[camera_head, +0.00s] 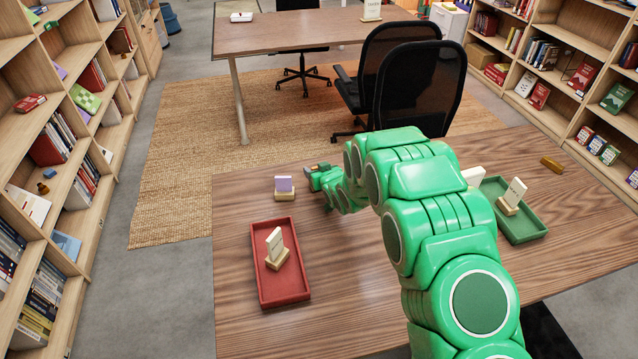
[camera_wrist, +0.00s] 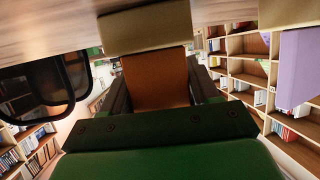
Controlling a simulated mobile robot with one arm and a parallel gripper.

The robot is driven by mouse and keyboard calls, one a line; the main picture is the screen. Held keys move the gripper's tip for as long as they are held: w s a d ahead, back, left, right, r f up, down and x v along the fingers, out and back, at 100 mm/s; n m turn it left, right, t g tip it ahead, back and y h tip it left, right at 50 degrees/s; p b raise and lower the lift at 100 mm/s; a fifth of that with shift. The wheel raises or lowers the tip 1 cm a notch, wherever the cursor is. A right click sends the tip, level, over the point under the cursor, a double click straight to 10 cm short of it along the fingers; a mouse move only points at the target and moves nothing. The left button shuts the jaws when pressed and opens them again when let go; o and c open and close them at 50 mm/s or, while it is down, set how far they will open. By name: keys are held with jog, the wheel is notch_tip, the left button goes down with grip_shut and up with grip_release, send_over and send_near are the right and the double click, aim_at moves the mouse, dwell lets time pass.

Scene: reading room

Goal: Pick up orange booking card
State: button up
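The orange booking card (camera_wrist: 158,88) is upright in the middle of the wrist view, set against its pale wooden stand (camera_wrist: 145,27); this view is upside down. My gripper (camera_wrist: 160,85) has its dark fingers on either side of the card, very near or touching its edges. Whether they press on it is not clear. In the head view my gripper (camera_head: 318,177) is low over the far edge of the near table, and the card is mostly hidden by it.
A purple card (camera_head: 284,184) in a stand is just left of my gripper; it also shows in the wrist view (camera_wrist: 297,70). A red tray (camera_head: 294,291) and a green tray (camera_head: 526,231) hold cream cards in stands. Black chairs (camera_head: 421,90) stand beyond the table (camera_head: 350,310).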

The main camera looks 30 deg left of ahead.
jog(key=shift+c, duration=1.4)
jog(key=shift+r, duration=0.15)
jog(key=shift+r, duration=0.65)
jog(key=s+d+r, duration=0.9)
jog(key=s+r, duration=0.1)
jog(key=r, duration=0.1)
jog(key=shift+s+r, duration=0.25)
